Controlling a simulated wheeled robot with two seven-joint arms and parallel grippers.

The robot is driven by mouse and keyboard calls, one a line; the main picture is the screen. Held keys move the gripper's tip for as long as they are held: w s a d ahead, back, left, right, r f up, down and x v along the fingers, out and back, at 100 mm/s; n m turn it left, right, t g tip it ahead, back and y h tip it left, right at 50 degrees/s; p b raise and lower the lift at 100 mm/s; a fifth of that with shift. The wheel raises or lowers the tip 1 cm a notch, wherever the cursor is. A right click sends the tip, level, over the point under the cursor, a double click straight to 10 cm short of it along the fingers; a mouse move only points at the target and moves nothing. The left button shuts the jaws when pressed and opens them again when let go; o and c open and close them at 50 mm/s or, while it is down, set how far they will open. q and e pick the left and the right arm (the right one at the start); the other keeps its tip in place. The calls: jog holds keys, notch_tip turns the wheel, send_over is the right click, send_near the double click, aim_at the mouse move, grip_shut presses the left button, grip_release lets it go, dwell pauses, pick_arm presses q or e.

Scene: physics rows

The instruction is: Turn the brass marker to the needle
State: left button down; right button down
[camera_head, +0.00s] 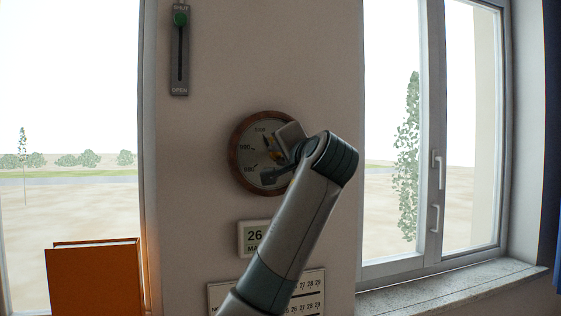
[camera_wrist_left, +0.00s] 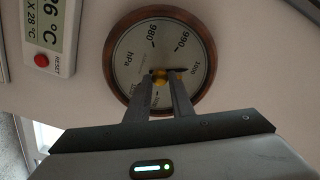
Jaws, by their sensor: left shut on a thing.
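A round barometer (camera_head: 243,172) with a brown wooden rim and a pale dial hangs on the wall; it also fills the middle of the left wrist view (camera_wrist_left: 134,52). A small brass knob (camera_wrist_left: 159,74) sits at the dial's centre. My left gripper (camera_head: 277,158) reaches the dial from the lower right, its two fingers (camera_wrist_left: 162,80) shut on the brass knob. A dark needle tip shows just right of the fingers in the wrist view, close to the brass. My gripper and arm hide the right part of the dial in the head view. My right gripper is out of view.
A slider with a green knob (camera_head: 180,19), marked SHUT and OPEN, is above left. Windows flank the wall. An orange book-like object (camera_head: 95,280) stands at the lower left.

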pick_arm(q)
jog(key=shift+f+n, duration=0.3)
jog(key=shift+n, duration=1.7)
jog(key=shift+b, duration=0.3)
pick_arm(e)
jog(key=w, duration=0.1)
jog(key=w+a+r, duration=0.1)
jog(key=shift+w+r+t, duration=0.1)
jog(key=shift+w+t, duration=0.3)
pick_arm(q)
jog(key=c, duration=1.5)
grip_release()
jog(key=shift+c, duration=0.2)
jog(key=shift+r, duration=0.15)
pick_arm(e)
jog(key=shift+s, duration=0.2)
pick_arm(q)
jog(key=shift+s, duration=0.15)
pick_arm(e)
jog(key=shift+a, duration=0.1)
